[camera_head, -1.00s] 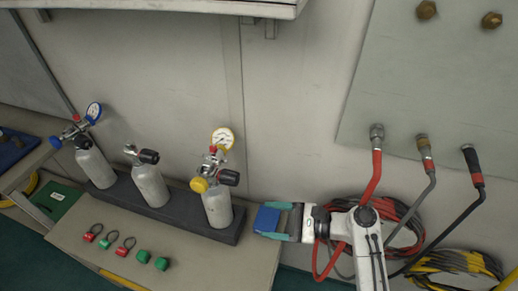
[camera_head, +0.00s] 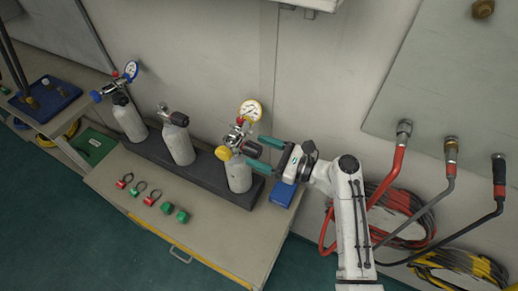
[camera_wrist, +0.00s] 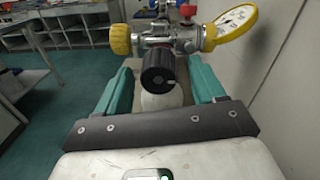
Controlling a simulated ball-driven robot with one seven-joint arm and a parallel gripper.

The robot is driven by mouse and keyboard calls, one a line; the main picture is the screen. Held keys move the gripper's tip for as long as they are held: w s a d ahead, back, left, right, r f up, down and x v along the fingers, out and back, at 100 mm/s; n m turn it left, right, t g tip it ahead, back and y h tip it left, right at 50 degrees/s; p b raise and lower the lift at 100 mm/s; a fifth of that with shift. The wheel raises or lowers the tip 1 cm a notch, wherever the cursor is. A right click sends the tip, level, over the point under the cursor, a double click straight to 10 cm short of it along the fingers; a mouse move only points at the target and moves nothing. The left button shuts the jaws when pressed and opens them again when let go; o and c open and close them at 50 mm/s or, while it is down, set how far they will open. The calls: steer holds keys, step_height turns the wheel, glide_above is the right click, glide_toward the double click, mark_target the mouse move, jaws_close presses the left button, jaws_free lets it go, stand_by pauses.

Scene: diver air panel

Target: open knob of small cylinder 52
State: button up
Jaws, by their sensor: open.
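Three small grey cylinders stand in a row in a dark rack (camera_head: 205,178): left (camera_head: 130,122), middle (camera_head: 179,146) and right (camera_head: 239,176). I cannot read a number 52 on any. The right one carries a yellow-rimmed gauge (camera_head: 250,111), a yellow knob (camera_head: 224,153) and a black knob (camera_head: 252,149). My gripper (camera_head: 257,152) is open, its teal fingers reaching from the right to either side of that black knob. In the wrist view the black knob (camera_wrist: 158,67) lies ahead, between the fingers (camera_wrist: 160,80); contact is not visible.
A blue block (camera_head: 284,193) lies at the bench's right end, below my gripper. Red and green small parts (camera_head: 152,198) lie on the bench front (camera_head: 215,225). Hoses (camera_head: 398,170) hang on the right. The wall stands close behind the cylinders.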

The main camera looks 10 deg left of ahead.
steer(key=shift+w+a, duration=0.15)
steer(key=shift+a, duration=0.3)
steer(key=c, duration=1.1)
